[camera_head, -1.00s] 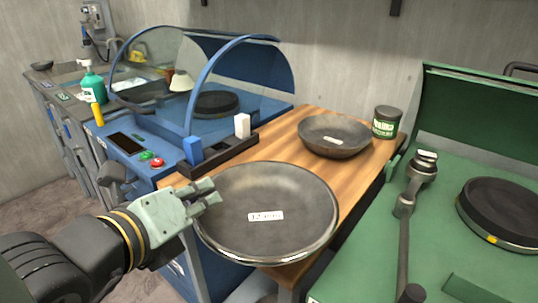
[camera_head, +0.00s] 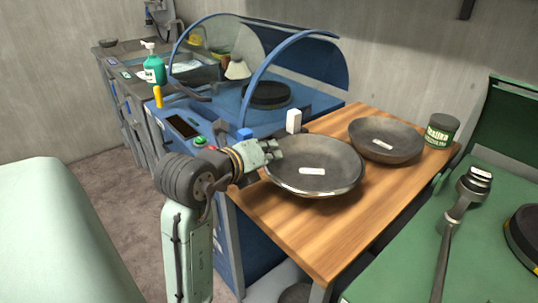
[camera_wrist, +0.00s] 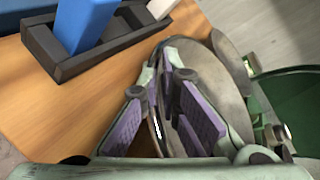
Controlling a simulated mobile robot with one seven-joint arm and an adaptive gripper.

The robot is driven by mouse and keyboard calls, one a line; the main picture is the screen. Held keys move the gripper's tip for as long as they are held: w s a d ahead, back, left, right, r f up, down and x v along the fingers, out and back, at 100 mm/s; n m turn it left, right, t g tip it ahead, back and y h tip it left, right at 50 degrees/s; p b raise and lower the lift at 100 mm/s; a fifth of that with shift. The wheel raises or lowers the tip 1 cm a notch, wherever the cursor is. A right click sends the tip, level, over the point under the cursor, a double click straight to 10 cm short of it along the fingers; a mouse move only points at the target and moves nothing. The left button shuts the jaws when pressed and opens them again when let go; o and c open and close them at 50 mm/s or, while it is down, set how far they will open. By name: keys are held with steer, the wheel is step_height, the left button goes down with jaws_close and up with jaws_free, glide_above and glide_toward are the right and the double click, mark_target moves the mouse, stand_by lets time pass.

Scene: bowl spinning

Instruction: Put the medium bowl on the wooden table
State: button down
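A wide, shallow dark-grey bowl (camera_head: 314,180) with a white label is over the left part of the wooden table (camera_head: 320,232). It looks level and seems to rest on the wood. A second, deeper dark bowl (camera_head: 385,142), also labelled, stands behind it to the right. Which one is the medium bowl is not readable from the labels. My gripper (camera_head: 272,152) is at the left rim of the front bowl. In the wrist view, its purple-padded fingers (camera_wrist: 160,120) straddle the rim, with gaps visible beside it. They look open.
A blue machine (camera_head: 250,110) with a curved clear guard stands left of the table, with a dark holder of blue and white blocks (camera_wrist: 88,45) near the gripper. A green tin (camera_head: 440,132) is at the back right. A green machine (camera_head: 400,255) borders the right. The table's front is bare.

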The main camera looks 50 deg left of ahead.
steer(key=shift+f, duration=0.9)
steer(key=shift+f, duration=0.2)
steer(key=c, duration=1.8)
jaws_free()
steer(key=shift+r, duration=0.1)
steer(key=shift+r+p, duration=0.3)
steer(key=shift+p, duration=0.05)
steer(key=b+v, duration=0.3)
steer(key=v, duration=0.9)
steer(key=shift+f, duration=0.2)
steer(key=shift+a, duration=0.1)
